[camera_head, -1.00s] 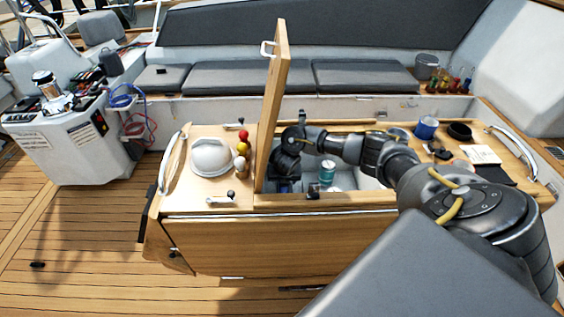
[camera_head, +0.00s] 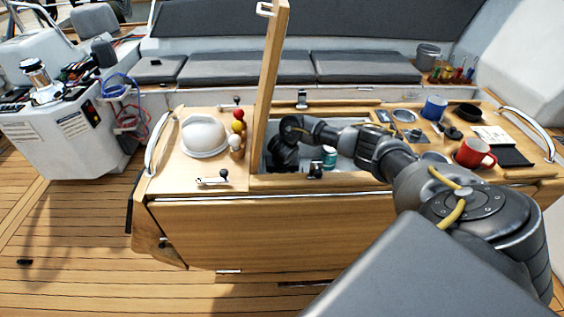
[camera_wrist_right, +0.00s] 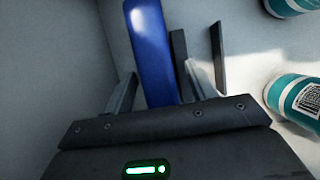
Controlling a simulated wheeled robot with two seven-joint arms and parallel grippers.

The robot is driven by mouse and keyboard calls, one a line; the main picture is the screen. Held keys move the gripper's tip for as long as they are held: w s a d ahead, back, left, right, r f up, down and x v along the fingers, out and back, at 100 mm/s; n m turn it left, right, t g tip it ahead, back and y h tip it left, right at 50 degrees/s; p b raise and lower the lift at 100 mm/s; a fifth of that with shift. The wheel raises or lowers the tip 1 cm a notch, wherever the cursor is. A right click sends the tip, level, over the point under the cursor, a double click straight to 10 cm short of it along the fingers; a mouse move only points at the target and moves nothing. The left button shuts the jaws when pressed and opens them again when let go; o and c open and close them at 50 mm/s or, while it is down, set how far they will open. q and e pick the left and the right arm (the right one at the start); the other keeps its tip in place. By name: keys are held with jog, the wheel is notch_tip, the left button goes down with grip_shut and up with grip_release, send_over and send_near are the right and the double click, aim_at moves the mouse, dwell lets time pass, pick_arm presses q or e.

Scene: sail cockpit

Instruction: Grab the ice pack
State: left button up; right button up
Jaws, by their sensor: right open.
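A long blue object (camera_wrist_right: 152,50), which looks like the ice pack, stands against the pale wall of the open cockpit-table compartment (camera_head: 345,162) in the right wrist view. My right gripper (camera_wrist_right: 158,70) is open, with the blue object between or just beyond its fingers. Whether they touch it I cannot tell. In the head view my right arm reaches into the compartment, and its gripper and the blue object are hidden there. My left gripper is not in view.
Teal-and-white cans (camera_wrist_right: 296,100) lie right of the gripper. The raised wooden lid (camera_head: 270,95) stands just left of my arm. A red mug (camera_head: 474,153), blue cup (camera_head: 434,107) and black pad (camera_head: 511,156) occupy the right tabletop. A white dome (camera_head: 203,135) sits left.

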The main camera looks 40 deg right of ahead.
jog(key=shift+w+f, duration=0.1)
jog(key=shift+f, duration=0.3)
jog(key=shift+r, duration=0.15)
jog(key=shift+d, duration=0.1)
grip_shut()
